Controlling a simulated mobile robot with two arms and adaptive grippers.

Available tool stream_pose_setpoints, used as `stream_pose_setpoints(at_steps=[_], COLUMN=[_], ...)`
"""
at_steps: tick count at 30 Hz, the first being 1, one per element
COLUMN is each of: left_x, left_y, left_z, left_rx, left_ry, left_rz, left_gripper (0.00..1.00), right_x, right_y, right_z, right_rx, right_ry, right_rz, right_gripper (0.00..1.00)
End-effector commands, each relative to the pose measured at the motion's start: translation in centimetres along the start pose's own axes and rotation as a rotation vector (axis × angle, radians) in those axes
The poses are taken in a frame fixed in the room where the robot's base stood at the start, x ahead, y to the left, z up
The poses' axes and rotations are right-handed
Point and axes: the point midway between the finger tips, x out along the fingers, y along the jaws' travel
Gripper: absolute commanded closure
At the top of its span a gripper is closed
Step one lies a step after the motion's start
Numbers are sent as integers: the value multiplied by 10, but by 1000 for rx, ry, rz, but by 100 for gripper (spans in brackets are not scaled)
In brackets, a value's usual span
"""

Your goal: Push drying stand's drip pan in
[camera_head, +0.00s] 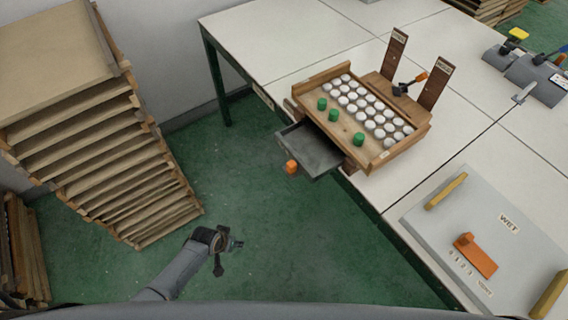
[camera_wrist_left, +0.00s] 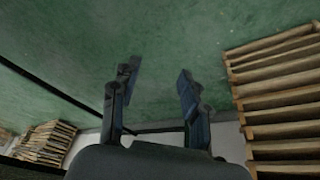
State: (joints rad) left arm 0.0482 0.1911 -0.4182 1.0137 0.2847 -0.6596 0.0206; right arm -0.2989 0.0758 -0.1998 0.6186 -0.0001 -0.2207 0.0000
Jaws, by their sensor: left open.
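The drying stand (camera_head: 395,150) is a wooden frame at the table's near edge, with rows of white round caps and a few green ones. Its dark grey drip pan (camera_head: 312,152) sticks out from the front, past the table edge, over the floor. An orange knob (camera_head: 291,167) is on the pan's outer end. My left gripper (camera_head: 236,244) is over the green floor, below and left of the pan in the head view, apart from it. In the left wrist view its two fingers (camera_wrist_left: 156,78) are spread with nothing between them. My right gripper is not in view.
A tall stack of wooden racks (camera_head: 105,150) stands at the left; slats also show in the left wrist view (camera_wrist_left: 280,90). A grey board marked WET (camera_head: 480,235) lies on the table at right. Open green floor (camera_head: 300,240) lies between racks and table.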

Motion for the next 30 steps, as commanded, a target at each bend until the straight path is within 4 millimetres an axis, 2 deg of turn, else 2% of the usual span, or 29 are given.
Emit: stream_pose_setpoints(at_steps=[1,2,4,5,6,9,10,12,15,19,23,26,30], left_x=[-16,-28,-62,-82,-111,-184,-204,-247,-295,-330,-337,-327,-303], left_y=[3,8,22,31,44,80,89,108,126,135,139,141,146], left_z=[-48,-74,-136,-163,-196,-249,-257,-268,-269,-260,-255,-255,-254], left_rx=[20,32,74,101,144,275,317,413,538,643,676,676,673], left_ry=[40,57,95,110,126,137,135,121,92,55,37,36,35], left_rz=[17,32,73,93,121,180,191,209,216,206,203,205,206], left_gripper=[55,55,55,55,55,55,55,55,55,55,55,55,55], right_x=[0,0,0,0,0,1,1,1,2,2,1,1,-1], right_y=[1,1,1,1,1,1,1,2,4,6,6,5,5], right_z=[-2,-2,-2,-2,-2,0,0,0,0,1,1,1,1], right_rx=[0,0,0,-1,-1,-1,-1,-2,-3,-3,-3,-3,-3], right_ry=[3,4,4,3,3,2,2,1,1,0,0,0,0], right_rz=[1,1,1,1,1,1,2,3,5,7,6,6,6], right_gripper=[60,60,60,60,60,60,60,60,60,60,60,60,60])
